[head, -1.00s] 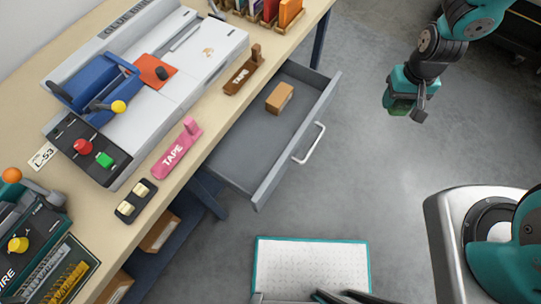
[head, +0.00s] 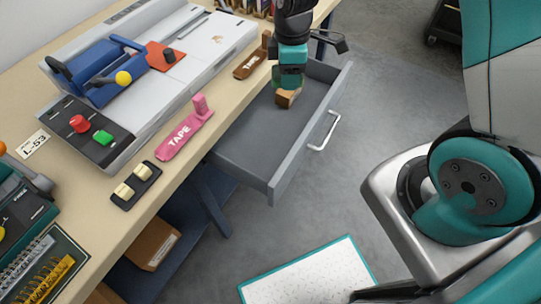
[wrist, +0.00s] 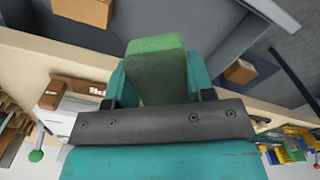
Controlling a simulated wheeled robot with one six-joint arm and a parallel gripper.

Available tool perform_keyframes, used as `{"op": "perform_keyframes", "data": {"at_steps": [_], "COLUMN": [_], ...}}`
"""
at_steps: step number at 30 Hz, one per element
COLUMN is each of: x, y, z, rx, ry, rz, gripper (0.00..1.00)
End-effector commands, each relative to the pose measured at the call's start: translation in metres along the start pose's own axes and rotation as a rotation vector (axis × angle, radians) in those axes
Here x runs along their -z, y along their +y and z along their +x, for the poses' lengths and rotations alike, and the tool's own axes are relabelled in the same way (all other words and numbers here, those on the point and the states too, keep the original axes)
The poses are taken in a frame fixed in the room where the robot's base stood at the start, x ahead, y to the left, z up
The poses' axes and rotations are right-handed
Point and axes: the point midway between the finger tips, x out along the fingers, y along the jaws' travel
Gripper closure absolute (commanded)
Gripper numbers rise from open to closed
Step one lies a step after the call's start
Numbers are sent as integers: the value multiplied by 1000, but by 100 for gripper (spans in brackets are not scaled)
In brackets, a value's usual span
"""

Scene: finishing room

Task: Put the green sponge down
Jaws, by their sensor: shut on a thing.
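My gripper (head: 289,78) is shut on the green sponge (wrist: 157,68), which stands out between the two teal fingers in the wrist view. A small brown box (head: 288,98) lies in the drawer, just below my gripper in the picture. I cannot tell how high the sponge is above the drawer floor.
The drawer's near part is bare. A teal-edged white mat (head: 315,277) lies on the floor.

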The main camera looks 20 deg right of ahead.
Motion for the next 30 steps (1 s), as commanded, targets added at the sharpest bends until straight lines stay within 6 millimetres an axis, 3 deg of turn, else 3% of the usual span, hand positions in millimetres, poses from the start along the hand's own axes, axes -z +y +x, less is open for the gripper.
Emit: {"op": "perform_keyframes", "data": {"at_steps": [1,6,9,13,16,30], "x": [9,26,31,35,35,34], "y": [-2,-17,-24,-30,-32,-32], "z": [15,9,5,1,9,132], "rx": [-9,-6,-4,0,5,8], "ry": [4,2,0,0,-1,-1], "rz": [-157,-631,-822,-962,-1001,-1002], "gripper": [77,77,77,77,77,77]}}
